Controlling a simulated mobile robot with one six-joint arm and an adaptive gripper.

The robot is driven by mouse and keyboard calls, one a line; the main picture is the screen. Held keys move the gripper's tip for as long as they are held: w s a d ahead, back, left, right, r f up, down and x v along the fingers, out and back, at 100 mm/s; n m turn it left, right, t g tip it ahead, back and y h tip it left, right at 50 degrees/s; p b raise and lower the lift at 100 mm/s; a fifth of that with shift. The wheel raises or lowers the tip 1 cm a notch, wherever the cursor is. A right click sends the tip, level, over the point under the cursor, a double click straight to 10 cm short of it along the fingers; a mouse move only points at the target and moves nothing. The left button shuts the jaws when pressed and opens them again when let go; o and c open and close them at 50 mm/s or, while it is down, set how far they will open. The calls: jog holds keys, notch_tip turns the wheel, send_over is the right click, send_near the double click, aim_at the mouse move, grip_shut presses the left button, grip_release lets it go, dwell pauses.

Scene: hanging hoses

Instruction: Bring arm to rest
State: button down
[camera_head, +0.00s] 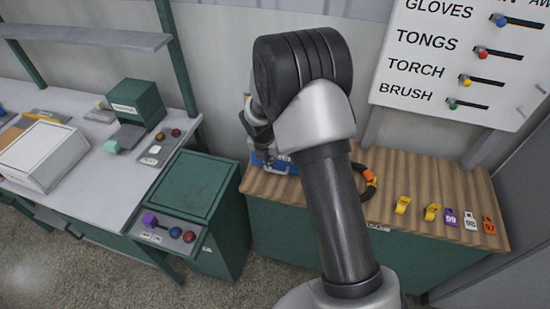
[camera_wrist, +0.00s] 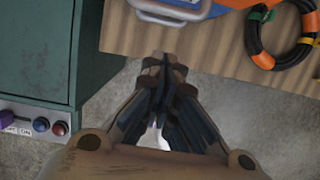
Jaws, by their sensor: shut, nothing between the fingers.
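My gripper (camera_wrist: 160,85) points down in the wrist view, with its fingertips together and nothing between them. It is over the floor, beside the near edge of the wooden-topped bench (camera_wrist: 130,35). In the head view my arm rises from the bottom and bends at a dark elbow. The gripper itself is mostly hidden there behind the elbow and forearm, near the left end of the bench (camera_head: 300,188).
A blue item with a pale handle (camera_wrist: 175,8) and a black hose ring with coloured bands (camera_wrist: 285,60) lie on the bench. Yellow clips (camera_head: 402,204) and numbered tags (camera_head: 470,221) lie right. A green cabinet (camera_head: 190,185) stands left; a label board (camera_head: 460,60) hangs behind.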

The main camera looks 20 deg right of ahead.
jog(key=w+p+v, duration=0.1)
jog(key=w+v, duration=0.1)
jog(key=v, duration=0.5)
jog(key=shift+s+r, duration=0.55)
jog(key=shift+s, duration=0.05)
jog(key=s+a+r+m+t+b, duration=0.1)
jog(key=s+r+m+b, duration=0.35)
jog(key=s+m, duration=0.25)
jog(key=s+a+r+m+b, duration=0.1)
jog(key=s+r+m+b, duration=0.2)
jog(key=s+r+m, duration=0.35)
jog(key=s+a+f+m+y+b, duration=0.1)
jog(key=s+f+m+b, duration=0.1)
jog(key=s+m, duration=0.5)
jog(key=s+a+f+m+y+b, duration=0.1)
jog(key=s+m+b, duration=0.3)
jog(key=s+m, duration=0.4)
jog(key=s+f, duration=0.1)
jog(key=s, duration=0.2)
jog(key=shift+s+a+t, duration=0.3)
jog(key=shift+t, duration=0.1)
jog(key=shift+f, duration=0.15)
